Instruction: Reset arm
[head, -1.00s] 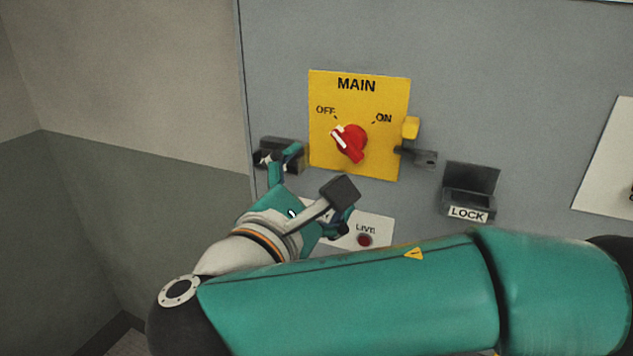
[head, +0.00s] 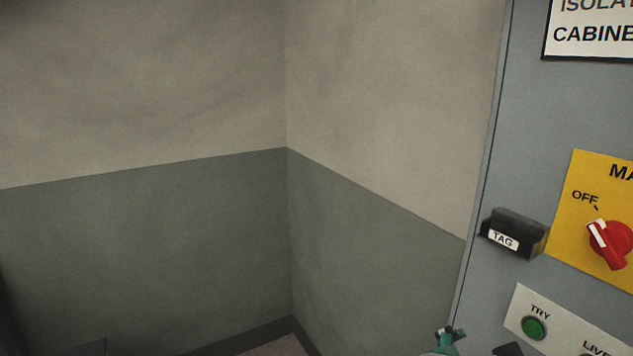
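My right gripper (head: 450,338) shows only as a small teal and dark part at the bottom edge, below the cabinet's tag box. Most of it and its arm are cut off, and I cannot see both fingers. It looks apart from the red switch. The red rotary switch (head: 612,245) sits on a yellow plate (head: 570,245) at the right edge, with its white mark towards OFF. The ON side is out of view. My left gripper is not in view.
The grey isolator cabinet (head: 535,110) fills the right side. It carries a black TAG box (head: 514,233) and a white panel with a green TRY button (head: 533,328).

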